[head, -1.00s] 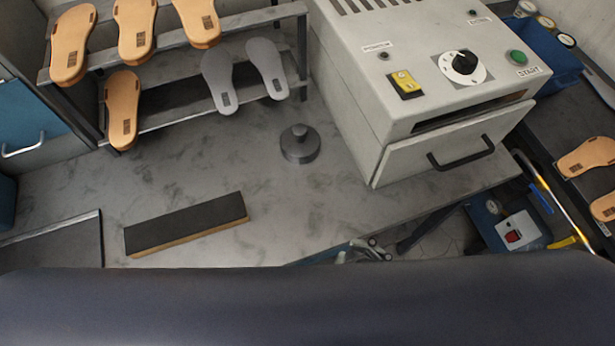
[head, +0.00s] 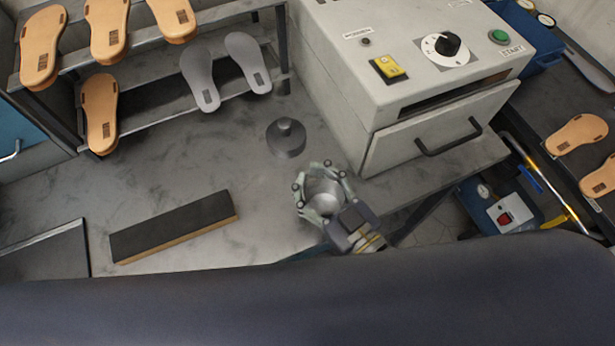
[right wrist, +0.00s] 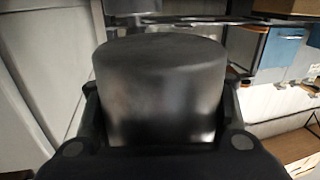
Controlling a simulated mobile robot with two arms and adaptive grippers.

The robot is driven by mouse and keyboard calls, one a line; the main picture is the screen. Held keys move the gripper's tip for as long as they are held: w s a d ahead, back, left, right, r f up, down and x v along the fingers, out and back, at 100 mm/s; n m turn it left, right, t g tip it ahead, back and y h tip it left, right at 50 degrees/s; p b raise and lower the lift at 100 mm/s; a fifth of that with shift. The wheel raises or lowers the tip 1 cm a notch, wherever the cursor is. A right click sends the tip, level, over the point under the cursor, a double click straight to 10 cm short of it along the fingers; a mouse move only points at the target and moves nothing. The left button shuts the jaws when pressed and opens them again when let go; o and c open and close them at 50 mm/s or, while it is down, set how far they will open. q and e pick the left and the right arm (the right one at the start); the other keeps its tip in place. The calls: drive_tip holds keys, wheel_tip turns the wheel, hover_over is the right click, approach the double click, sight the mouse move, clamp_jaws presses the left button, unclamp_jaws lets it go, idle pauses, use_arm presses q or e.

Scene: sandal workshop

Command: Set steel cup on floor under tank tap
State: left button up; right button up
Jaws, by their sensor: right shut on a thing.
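A steel cup (head: 323,194) is held in my right gripper (head: 322,184), whose fingers close around its sides, over the front edge of the bench in the head view. In the right wrist view the cup (right wrist: 160,90) fills the middle, dark and shiny, between the fingers. My left gripper is not in view.
On the grey bench (head: 190,180) stand a round dark metal weight (head: 286,137) and a long black block (head: 175,226). A rack of soles (head: 70,75) stands at the back left.

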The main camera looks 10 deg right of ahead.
sight(315, 194)
drive_tip(key=shift+w+a, duration=0.15)
drive_tip(key=shift+w, duration=0.25)
drive_tip(key=shift+f, duration=1.8)
drive_tip(key=o, duration=0.6)
drive_tip(key=shift+f, duration=0.15)
drive_tip(key=o, duration=0.7)
